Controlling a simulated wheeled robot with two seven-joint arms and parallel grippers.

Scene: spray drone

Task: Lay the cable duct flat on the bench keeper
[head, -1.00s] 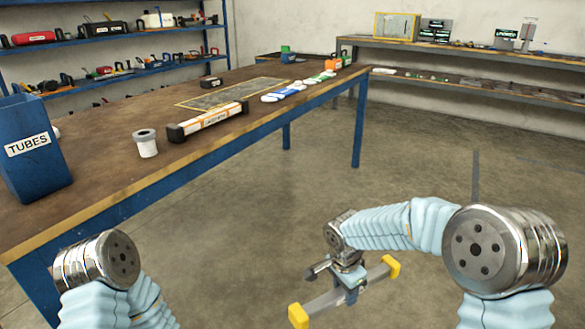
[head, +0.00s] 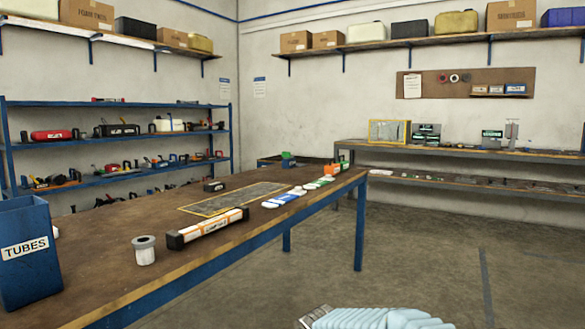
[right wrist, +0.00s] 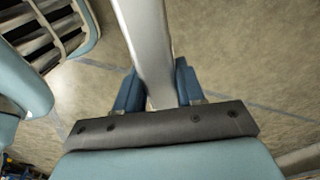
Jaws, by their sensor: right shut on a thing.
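The cable duct (right wrist: 146,40) is a long grey bar in the right wrist view. My right gripper (right wrist: 158,86) is shut on it, with a blue finger on each side. The duct runs up out of that picture, so its ends are hidden, and bare floor shows behind it. In the head view only a pale blue sleeve of my arm shows at the bottom edge; the duct is out of that view. A flat grey, yellow-edged panel (head: 230,198) lies on the bench (head: 100,245); I cannot tell if it is the bench keeper. My left gripper is not in view.
A white, black-ended case (head: 208,227), a white spool (head: 144,250) and a blue tubes bin (head: 28,262) stand along the bench. Blue and white packets (head: 283,197) lie farther along. Open floor (head: 420,255) lies right of the bench.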

